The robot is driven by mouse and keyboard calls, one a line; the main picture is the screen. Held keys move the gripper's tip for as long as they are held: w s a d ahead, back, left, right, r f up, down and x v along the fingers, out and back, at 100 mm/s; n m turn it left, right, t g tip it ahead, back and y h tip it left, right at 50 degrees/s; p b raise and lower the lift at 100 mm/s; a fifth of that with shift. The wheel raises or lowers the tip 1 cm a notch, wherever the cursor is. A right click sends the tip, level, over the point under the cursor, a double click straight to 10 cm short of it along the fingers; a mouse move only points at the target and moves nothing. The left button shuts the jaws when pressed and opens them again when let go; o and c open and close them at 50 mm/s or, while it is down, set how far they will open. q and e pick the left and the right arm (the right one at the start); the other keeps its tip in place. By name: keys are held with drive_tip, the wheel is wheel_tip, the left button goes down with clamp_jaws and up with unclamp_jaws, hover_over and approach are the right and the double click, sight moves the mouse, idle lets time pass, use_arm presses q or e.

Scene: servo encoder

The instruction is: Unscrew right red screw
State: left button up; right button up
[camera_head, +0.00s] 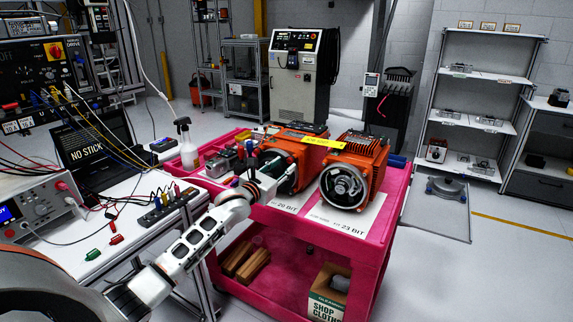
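Two orange servo motors stand on the pink cart. The left motor (300,150) is labelled 20 BIT and is partly covered by my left arm. The right motor (362,165) is labelled 23 BIT and shows a round metal encoder face (344,186) towards me. My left gripper (256,168) is at the front of the left motor, close to its round face. It is small and mixed with dark parts behind it, so its fingers cannot be read. I cannot make out a right red screw. My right gripper is out of view.
The pink cart (383,235) holds a spray bottle (187,147) and small parts at its left; a cardboard box (328,293) sits on its lower shelf. A white bench (85,262) with instruments and cables stands left. The floor at right is mostly clear.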

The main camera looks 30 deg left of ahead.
sight(290, 161)
use_arm(q)
drive_tip(key=shift+w, duration=1.4)
clamp_jaws()
